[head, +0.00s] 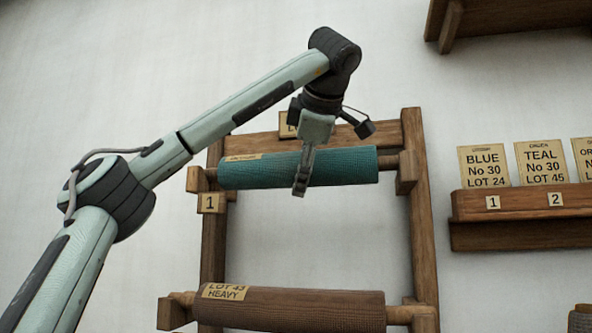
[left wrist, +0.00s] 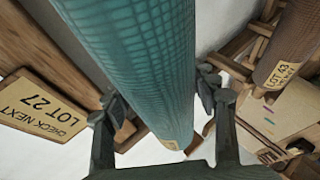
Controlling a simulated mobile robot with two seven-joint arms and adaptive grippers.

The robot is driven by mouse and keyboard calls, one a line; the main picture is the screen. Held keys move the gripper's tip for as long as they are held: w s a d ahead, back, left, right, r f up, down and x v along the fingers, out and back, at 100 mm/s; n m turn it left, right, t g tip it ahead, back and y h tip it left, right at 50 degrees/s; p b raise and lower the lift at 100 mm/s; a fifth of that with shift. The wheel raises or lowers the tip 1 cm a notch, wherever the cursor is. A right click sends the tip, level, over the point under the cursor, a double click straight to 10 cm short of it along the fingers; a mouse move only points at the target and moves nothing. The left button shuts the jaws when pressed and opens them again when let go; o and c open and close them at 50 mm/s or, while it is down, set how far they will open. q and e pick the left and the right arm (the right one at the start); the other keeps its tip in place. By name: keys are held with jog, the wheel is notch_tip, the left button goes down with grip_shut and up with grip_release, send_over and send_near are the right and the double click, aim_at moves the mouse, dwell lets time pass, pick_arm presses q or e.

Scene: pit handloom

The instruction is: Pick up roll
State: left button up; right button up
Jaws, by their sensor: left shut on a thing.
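A teal woven roll (head: 345,166) lies across the top of a wooden rack (head: 415,230), level with the upper brackets, with a wooden rod end showing at its right. A small pale label sits near its left end. My left gripper (head: 301,186) comes down over the roll's middle and is shut on it. In the left wrist view the teal roll (left wrist: 140,55) runs between the two fingers (left wrist: 162,98). I cannot tell whether the roll is clear of its brackets. My right gripper is not in view.
A brown roll (head: 300,312) labelled LOT 43 HEAVY lies on the lower rack level. A tag (left wrist: 42,103) with LOT 27 is close beside the teal roll. A wall shelf (head: 525,203) with cards BLUE and TEAL is at right. A dark wooden shelf (head: 510,18) is above.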

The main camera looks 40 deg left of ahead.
pick_arm(q)
jog(key=c, duration=0.5)
jog(key=shift+r, duration=0.2)
jog(key=shift+r, duration=0.6)
jog(key=r, duration=0.1)
jog(key=s+r, duration=0.1)
jog(key=r, duration=0.1)
jog(key=shift+r, duration=0.1)
jog(key=s+r+b, duration=0.2)
jog(key=s, duration=0.1)
jog(key=s+a+r+b, duration=0.1)
jog(key=s+r+b, duration=0.1)
jog(key=s, duration=0.2)
jog(key=s+a+r+b, duration=0.1)
jog(key=s+r+b, duration=0.1)
jog(key=s, duration=0.1)
jog(key=shift+s+a+r, duration=0.1)
jog(key=shift+s+a, duration=0.1)
jog(key=shift+s, duration=0.05)
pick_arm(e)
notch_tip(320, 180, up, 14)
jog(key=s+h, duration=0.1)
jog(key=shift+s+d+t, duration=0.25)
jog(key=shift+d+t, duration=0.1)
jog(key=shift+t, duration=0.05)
